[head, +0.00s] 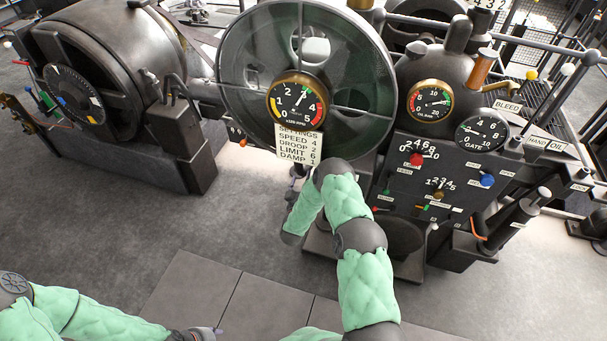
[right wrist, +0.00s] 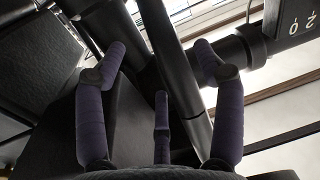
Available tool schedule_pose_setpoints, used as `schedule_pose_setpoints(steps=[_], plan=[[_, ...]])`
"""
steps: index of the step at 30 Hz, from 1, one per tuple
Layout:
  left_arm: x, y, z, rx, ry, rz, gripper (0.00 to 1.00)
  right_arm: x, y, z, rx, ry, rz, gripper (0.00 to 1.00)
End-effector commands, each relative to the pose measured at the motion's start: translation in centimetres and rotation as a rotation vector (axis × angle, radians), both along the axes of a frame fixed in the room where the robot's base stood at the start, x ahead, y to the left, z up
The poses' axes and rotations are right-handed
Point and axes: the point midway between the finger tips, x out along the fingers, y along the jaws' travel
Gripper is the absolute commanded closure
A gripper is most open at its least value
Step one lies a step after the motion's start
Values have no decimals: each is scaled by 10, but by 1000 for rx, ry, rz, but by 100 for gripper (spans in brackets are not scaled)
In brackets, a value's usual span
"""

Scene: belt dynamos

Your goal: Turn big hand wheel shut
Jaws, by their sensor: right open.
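The large spoked wheel (head: 229,105), which I take to be the big hand wheel, stands upright at the top centre of the head view. A gauge and a settings card show in front of its middle and lower part. My right gripper (head: 294,188) is small and partly hidden by my own arm, just below the card and the wheel's lower rim. In the right wrist view, the right gripper (right wrist: 160,52) has its fingers spread. A dark bar (right wrist: 172,60) runs diagonally between them; I cannot tell whether it is part of the wheel or touches them. My left arm's end lies at the bottom left.
A control panel (head: 405,180) with gauges, coloured knobs and levers stands right of the wheel. A large dark dynamo (head: 120,50) is at the left. The settings card (head: 298,146) is close above my right gripper. Grey floor (head: 200,225) is open in front at the left.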

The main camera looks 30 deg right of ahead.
Motion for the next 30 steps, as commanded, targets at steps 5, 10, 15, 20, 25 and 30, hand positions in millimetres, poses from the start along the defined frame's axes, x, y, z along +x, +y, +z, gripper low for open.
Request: schedule_pose_setpoints(steps=[5,10,15,20,25,30], plan=[[0,0,-13,0,0,0,60,22,-20,-2,1,-2,0,31],[0,0,-19,0,0,0,60,34,-31,-1,1,-1,0,31],[0,0,-20,0,0,0,60,38,-35,-1,1,2,1,31],[0,0,-20,0,0,0,60,39,-35,0,2,1,2,31],[0,0,-20,0,0,0,60,39,-35,0,2,1,2,59],[0,0,-20,0,0,0,60,39,-35,0,2,1,1,100]])
